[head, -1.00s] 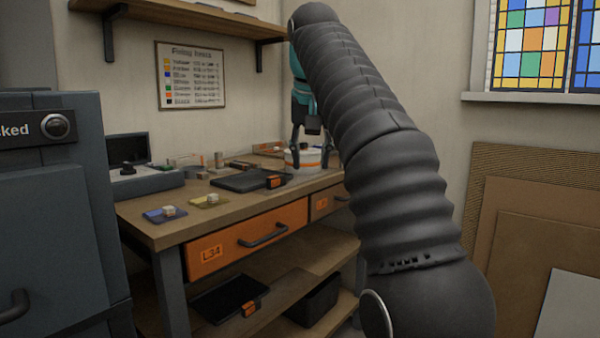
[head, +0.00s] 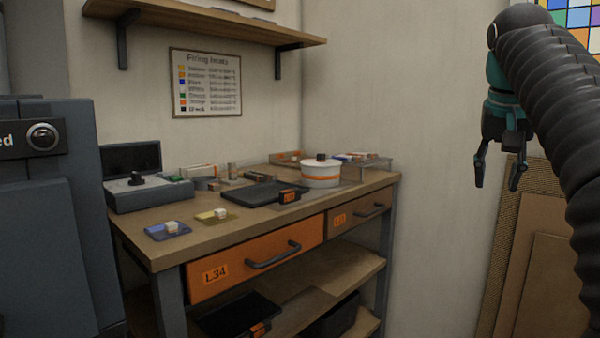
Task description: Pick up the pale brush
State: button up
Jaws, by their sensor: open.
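I cannot make out a pale brush for certain in the head view; the small items at the back of the workbench (head: 235,240) are too small to tell apart. My gripper (head: 497,186) hangs at the right, fingers pointing down and apart, with nothing between them. It appears to the right of the bench, in front of the wall and brown boards.
A white pot with an orange band (head: 321,181), a black tray (head: 262,194), a blue tile (head: 166,233), a yellow tile (head: 217,218) and a grey box (head: 150,196) sit on the bench. An orange drawer (head: 255,262) is shut. A dark cabinet (head: 50,220) stands left.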

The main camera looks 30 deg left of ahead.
aim_at(249, 175)
jog(key=z, duration=0.1)
jog(key=i, duration=1.7)
jog(key=u, duration=0.8)
jog(key=i, duration=0.95)
jog(key=u, duration=1.4)
jog(key=i, duration=0.45)
jog(key=u, duration=0.35)
